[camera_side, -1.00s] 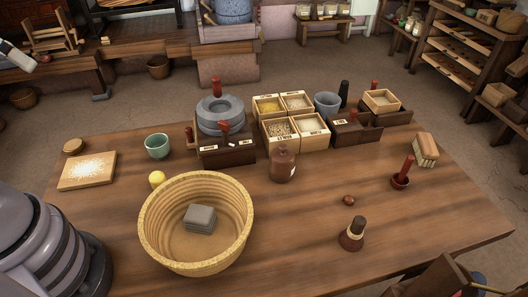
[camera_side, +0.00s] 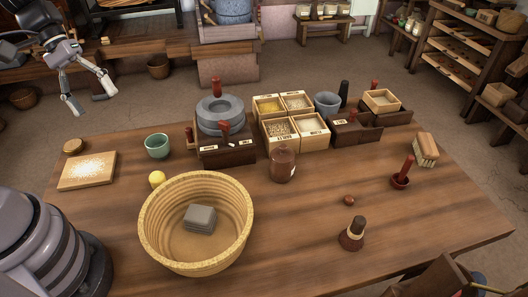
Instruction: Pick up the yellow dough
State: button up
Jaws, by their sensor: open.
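The yellow dough (camera_side: 157,179) is a small pale yellow ball on the wooden table, against or just behind the back left rim of the large woven basket (camera_side: 150,232); I cannot tell if they touch. Its lower part is partly hidden by the rim. My gripper (camera_side: 90,104) is at the upper left of the view, high above the back left of the table. Its two fingers are spread apart, pointing down, with nothing between them. It is well clear of the dough.
A green cup (camera_side: 158,146) and a floured board (camera_side: 87,170) stand near the dough. A stone quern (camera_side: 221,115), grain boxes (camera_side: 311,131) and a brown jar (camera_side: 282,165) stand further right.

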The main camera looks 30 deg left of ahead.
jog(key=w+a+f+n+t+h, duration=0.1)
jog(key=w+a+f+n+h, duration=0.1)
jog(key=f+n+h, duration=0.3)
jog(key=w+a+f+n+t, duration=0.2)
jog(key=f+n, duration=0.2)
jog(key=f, duration=0.3)
jog(key=n+t+y, duration=0.1)
jog(key=n+t, duration=0.5)
jog(key=n, duration=0.4)
send_near(156, 179)
jog(key=w+f, duration=0.2)
jog(key=shift+w+d+f, duration=0.15)
jog(key=shift+f, duration=0.2)
jog(key=shift+w+d+f+n, duration=0.1)
jog(key=shift+d+f+n, duration=0.1)
jog(key=shift+f+n, duration=0.1)
jog(key=x, duration=0.7)
jog(key=shift+a, duration=0.1)
jog(key=c, duration=1.2)
jog(key=shift+r, duration=0.1)
jog(key=shift+c, duration=0.2)
